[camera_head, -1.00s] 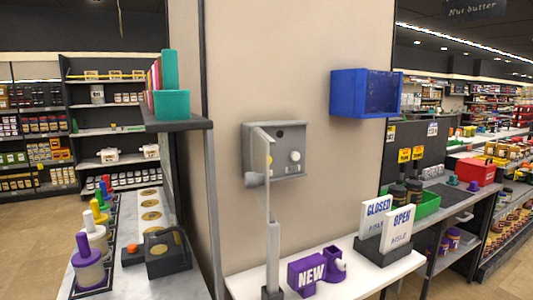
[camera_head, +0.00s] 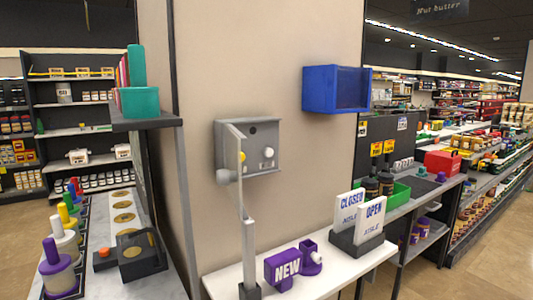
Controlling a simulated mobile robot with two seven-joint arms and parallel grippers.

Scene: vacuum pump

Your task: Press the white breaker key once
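A grey breaker box (camera_head: 252,135) is mounted on the beige wall. A round white key (camera_head: 268,153) sticks out on the right of its front. A yellow key (camera_head: 242,157) shows partly at the left, beside a grey panel (camera_head: 234,142) seen nearly edge-on, which hides some of the box's left side. I cannot tell whether the white key is pressed in. Neither of my grippers is in view, and nothing of mine is seen touching the box.
A grey post (camera_head: 248,235) rises from the white shelf (camera_head: 330,278) in front of the box. A purple NEW block (camera_head: 284,268) and CLOSED/OPEN signs (camera_head: 372,219) stand on the shelf. A blue wall box (camera_head: 333,90) hangs to the right. A counter (camera_head: 150,285) is at left.

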